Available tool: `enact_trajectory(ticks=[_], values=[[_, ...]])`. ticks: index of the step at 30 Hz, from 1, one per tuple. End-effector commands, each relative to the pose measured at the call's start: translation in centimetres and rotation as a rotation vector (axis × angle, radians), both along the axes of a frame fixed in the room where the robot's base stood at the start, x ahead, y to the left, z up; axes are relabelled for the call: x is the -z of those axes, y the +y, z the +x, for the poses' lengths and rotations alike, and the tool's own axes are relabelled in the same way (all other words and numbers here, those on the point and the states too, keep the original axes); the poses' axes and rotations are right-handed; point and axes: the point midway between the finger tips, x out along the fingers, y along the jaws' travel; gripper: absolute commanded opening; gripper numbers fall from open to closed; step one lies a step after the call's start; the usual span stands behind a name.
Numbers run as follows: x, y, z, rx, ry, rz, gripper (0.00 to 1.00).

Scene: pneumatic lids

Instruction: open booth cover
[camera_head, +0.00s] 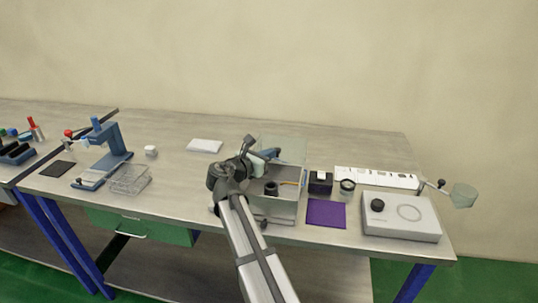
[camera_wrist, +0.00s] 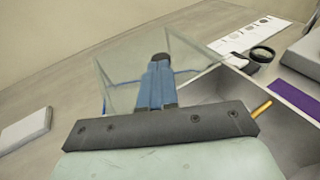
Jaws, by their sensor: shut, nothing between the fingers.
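The booth is a grey open-topped box (camera_head: 275,209) near the middle of the bench's front edge. Its clear cover (camera_head: 295,143) stands raised at the back of the box. In the wrist view the cover (camera_wrist: 120,82) shows as a tilted clear pane behind the fingers. The box's inside (camera_wrist: 283,139) is partly visible at the right there. My gripper (camera_head: 274,154) is shut and empty, with its blue fingers over the box near the cover. In the wrist view the fingertips (camera_wrist: 160,62) overlap the pane; I cannot tell whether they touch it.
A dark round part (camera_head: 271,188) and an orange rod (camera_head: 289,183) are inside the box. To its right are a small black box (camera_head: 320,183), a purple mat (camera_head: 326,214) and a white device (camera_head: 400,220).

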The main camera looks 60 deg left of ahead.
Motion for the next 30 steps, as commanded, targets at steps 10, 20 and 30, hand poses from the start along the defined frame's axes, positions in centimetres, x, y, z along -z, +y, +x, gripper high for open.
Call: enact_trajectory(ticks=[10, 20, 30], values=[[-1.0, -2.0, -5.6, -0.003, 0.000, 0.000, 0.00], [-2.0, -3.6, -10.8, -0.002, -0.001, 0.001, 0.00], [-2.3, -4.1, -12.6, 0.000, -0.001, 0.000, 0.00]])
